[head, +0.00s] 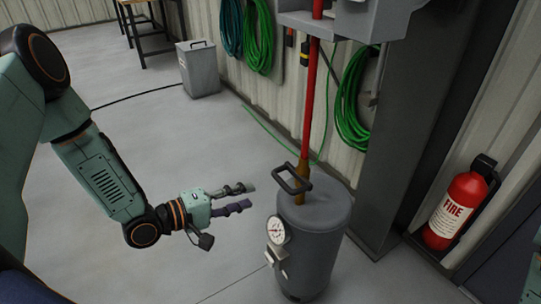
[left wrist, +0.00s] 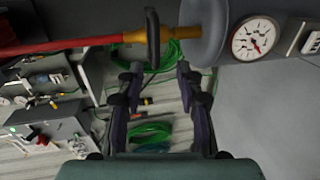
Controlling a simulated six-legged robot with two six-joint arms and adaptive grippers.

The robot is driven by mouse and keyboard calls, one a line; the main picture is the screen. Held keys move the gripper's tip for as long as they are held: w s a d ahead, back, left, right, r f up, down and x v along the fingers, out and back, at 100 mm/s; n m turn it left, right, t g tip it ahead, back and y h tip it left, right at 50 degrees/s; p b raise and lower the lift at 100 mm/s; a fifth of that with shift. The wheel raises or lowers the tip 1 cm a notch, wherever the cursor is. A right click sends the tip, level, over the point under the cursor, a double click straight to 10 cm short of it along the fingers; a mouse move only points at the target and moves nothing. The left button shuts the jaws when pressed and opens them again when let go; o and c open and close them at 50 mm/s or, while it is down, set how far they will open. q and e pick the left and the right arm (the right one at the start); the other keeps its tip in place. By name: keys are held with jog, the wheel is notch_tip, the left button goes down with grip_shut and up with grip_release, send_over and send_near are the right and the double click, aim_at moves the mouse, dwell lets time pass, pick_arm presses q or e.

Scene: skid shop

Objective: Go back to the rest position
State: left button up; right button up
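My left gripper (head: 250,196) is in the middle of the head view, pointing right. Its two fingers are apart with nothing between them. The fingers also show in the left wrist view (left wrist: 160,88), spread and empty. To the right of the fingertips stands a grey cylindrical tank (head: 316,240) with a round dial gauge (head: 276,230) and a dark handle (head: 291,179) on top. A gap of floor shows between the fingertips and the tank. In the left wrist view the gauge (left wrist: 256,38) is at the upper right. My right gripper is in neither view.
A red pole (head: 310,105) rises behind the tank's handle. A dark grey column (head: 405,140) and a red fire extinguisher (head: 455,210) stand to the right. A grey bin (head: 198,70) is by the wall, with green hoses (head: 352,100) hanging. Floor left of the tank is clear.

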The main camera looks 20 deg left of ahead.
pick_arm(q)
jog(key=s+f+m+g+y, duration=0.55)
jog(key=s+f, duration=0.35)
jog(key=f, duration=0.2)
jog(key=s+f+m+g+y, duration=0.2)
jog(key=s+g, duration=0.1)
jog(key=s, duration=0.7)
jog(key=s+f+m+g+y, duration=0.2)
jog(key=s+g, duration=0.1)
jog(key=s, duration=0.6)
jog(key=shift+s+d+f+g, duration=0.2)
jog(key=shift+s+d+g, duration=0.05)
jog(key=shift+s+g, duration=0.15)
jog(key=shift+m, duration=0.25)
